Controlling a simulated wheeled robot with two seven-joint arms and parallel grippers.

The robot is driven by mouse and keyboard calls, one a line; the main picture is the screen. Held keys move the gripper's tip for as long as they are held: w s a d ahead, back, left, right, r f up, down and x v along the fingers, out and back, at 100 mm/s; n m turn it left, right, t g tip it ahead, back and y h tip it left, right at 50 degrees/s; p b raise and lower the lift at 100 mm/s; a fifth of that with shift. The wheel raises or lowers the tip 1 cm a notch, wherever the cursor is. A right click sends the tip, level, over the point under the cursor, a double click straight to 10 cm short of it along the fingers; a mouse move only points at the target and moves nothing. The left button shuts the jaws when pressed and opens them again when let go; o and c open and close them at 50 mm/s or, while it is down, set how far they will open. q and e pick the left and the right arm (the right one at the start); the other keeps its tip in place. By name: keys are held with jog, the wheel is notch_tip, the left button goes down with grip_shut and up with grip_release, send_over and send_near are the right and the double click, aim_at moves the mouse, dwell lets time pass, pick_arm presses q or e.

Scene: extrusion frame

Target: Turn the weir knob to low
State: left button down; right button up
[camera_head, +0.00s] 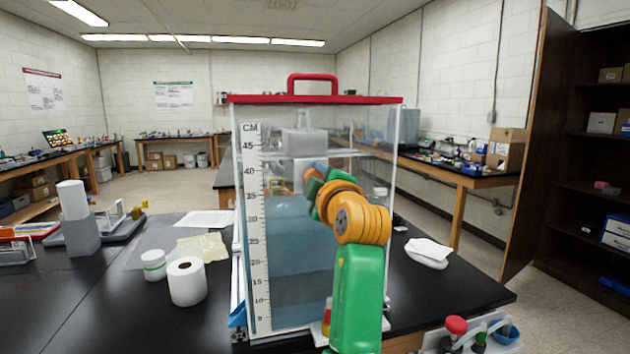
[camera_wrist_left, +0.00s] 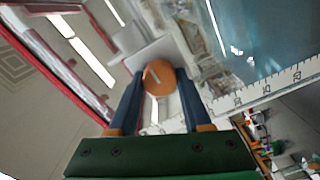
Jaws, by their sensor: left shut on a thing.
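The clear tank (camera_head: 300,270) has a red lid and handle, a white CM scale on its left edge, and blue water inside. In the left wrist view, the weir knob (camera_wrist_left: 158,78) is a round orange disc with a small pale mark on its face. My left gripper (camera_wrist_left: 160,84) is shut on it, with one dark blue finger at each side. In the head view my left gripper (camera_head: 312,184) is at the tank's front wall, and my arm covers part of the tank. Any low or high markings cannot be read. My right gripper is not in view.
A white paper roll (camera_head: 187,282) and a small white jar (camera_head: 153,265) stand on the black bench left of the tank. A white cloth (camera_head: 428,252) lies to its right. A rack with a red-topped item (camera_head: 456,325) is at the bottom right.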

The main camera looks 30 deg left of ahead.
pick_arm(q)
jog(key=shift+f, duration=0.15)
jog(key=shift+c, duration=1.7)
grip_release()
jog(key=b+v, duration=0.3)
jog(key=v, duration=0.4)
jog(key=shift+b, duration=0.4)
jog(key=shift+a, duration=0.1)
